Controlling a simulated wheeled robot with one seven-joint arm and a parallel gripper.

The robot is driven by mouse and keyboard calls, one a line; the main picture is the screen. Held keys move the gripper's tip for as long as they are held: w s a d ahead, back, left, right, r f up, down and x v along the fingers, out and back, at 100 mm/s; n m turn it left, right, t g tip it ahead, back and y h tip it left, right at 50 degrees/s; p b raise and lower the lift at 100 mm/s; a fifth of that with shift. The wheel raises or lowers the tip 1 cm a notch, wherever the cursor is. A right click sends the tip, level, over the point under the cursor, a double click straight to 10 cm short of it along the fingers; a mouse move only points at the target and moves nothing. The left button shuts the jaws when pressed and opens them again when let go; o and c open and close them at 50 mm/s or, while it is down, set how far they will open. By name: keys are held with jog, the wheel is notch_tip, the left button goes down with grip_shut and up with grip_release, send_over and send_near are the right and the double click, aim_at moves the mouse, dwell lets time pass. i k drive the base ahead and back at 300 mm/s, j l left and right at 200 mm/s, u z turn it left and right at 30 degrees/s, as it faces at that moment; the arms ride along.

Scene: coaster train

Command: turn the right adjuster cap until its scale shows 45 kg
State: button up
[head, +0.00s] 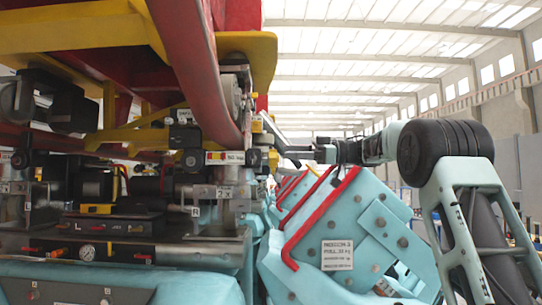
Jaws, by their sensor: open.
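My gripper (288,154) reaches in from the right at the end of my arm, its fingers pointing left toward the side of the coaster train's wheel assembly. It is open; the fingertips are small and partly lost against the dark parts. A dark round part that looks like the right adjuster cap (256,158) sits just left of the fingertips. I cannot tell whether they touch it. A white label with red ends (224,157) is beside it; it seems to carry a "kg" mark, but the number is too small to read surely.
A curved red rail (196,62) and yellow frame (75,30) hang above the mechanism. A turquoise block with a red tube (302,226) and a white sign (337,254) stands under my wrist.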

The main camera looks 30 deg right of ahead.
aim_at(273, 158)
jog(key=i+l, duration=0.85)
